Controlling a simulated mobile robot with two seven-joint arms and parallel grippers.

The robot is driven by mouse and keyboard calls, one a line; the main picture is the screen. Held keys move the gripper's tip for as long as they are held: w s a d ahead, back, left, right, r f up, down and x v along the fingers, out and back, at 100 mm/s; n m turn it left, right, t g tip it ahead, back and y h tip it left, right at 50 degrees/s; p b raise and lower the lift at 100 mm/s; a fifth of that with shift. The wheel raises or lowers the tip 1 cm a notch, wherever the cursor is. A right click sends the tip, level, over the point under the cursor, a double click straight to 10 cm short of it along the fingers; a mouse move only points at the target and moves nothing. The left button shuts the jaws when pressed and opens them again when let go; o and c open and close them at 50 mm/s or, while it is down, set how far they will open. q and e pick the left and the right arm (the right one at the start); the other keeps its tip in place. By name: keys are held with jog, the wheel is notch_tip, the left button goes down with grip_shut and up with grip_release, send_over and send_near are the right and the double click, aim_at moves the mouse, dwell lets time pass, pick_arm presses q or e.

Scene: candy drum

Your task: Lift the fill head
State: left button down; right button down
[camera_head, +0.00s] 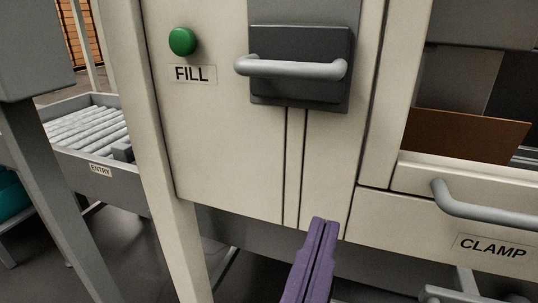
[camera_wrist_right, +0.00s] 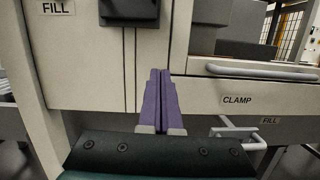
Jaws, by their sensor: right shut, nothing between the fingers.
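The fill head shows as a dark grey block (camera_head: 312,85) on the cream machine panel, with a light grey bar handle (camera_head: 290,68) across its front. Two vertical slots run down the panel below it. In the right wrist view only the lower part of the dark block (camera_wrist_right: 128,10) shows at the top. My right gripper (camera_head: 325,222), with purple fingers, is shut and empty below the block and handle, apart from them. It also shows in the right wrist view (camera_wrist_right: 159,74), pointing up toward the panel. My left gripper is not in view.
A green button (camera_head: 182,41) sits above a FILL label (camera_head: 192,74) left of the block. A CLAMP drawer front (camera_head: 460,235) with a grey handle (camera_head: 480,207) is at the right. A brown board (camera_head: 465,135) stands above it. An ENTRY roller conveyor (camera_head: 85,125) is at the left.

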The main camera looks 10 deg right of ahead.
aim_at(338, 111)
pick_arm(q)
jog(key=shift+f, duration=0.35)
pick_arm(e)
jog(key=shift+w+a+f+n+t, duration=0.15)
jog(key=shift+a+n+t, duration=0.15)
jog(key=shift+a+n, duration=0.15)
jog(key=shift+d, duration=0.1)
